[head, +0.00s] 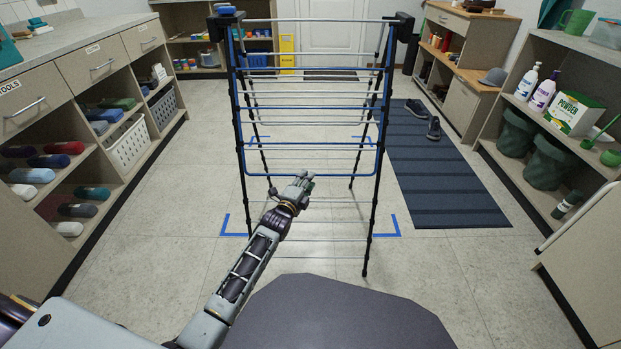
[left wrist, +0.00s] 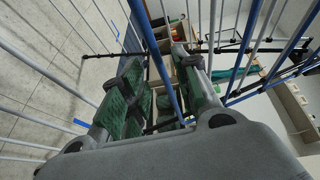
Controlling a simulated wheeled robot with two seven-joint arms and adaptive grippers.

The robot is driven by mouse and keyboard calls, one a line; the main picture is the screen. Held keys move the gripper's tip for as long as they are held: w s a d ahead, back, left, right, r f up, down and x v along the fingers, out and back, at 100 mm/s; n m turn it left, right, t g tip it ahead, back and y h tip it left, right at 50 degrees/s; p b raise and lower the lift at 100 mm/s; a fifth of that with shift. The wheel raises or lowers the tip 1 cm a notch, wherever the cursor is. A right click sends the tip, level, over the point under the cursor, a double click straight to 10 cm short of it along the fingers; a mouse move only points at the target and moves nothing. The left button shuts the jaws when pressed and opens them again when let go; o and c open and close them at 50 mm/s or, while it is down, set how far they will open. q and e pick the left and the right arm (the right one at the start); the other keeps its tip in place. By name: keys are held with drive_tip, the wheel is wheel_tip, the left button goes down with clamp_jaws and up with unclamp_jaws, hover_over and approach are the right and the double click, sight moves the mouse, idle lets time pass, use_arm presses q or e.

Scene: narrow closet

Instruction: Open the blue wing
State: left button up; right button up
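The drying rack (head: 369,210) stands upright on the floor in front of me, with black legs and thin metal rods. Its blue wing (head: 381,110) is a blue-tubed frame hanging down along the near side. My left gripper (head: 303,181) is at the middle of the wing's lower edge. In the left wrist view the two green-padded fingers of my left gripper (left wrist: 160,88) are apart. A blue tube (left wrist: 160,62) runs between them in the picture; I cannot tell whether they touch it. My right gripper is not in view.
Blue corner marks (head: 233,234) lie on the floor around the rack. Drawers and shelves (head: 88,68) line the left, and a shelf unit (head: 540,190) with bottles and bins lines the right. A dark mat (head: 440,185) with shoes lies right of the rack.

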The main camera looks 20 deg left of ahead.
use_arm(q)
drive_tip(key=shift+w+d+f+b, duration=0.15)
drive_tip(key=shift+w+b, duration=0.25)
drive_tip(key=shift+w, duration=0.55)
drive_tip(key=shift+w+d+b, duration=0.1)
drive_tip(key=shift+w+b, duration=0.25)
drive_tip(key=shift+w, duration=0.6)
clamp_jaws()
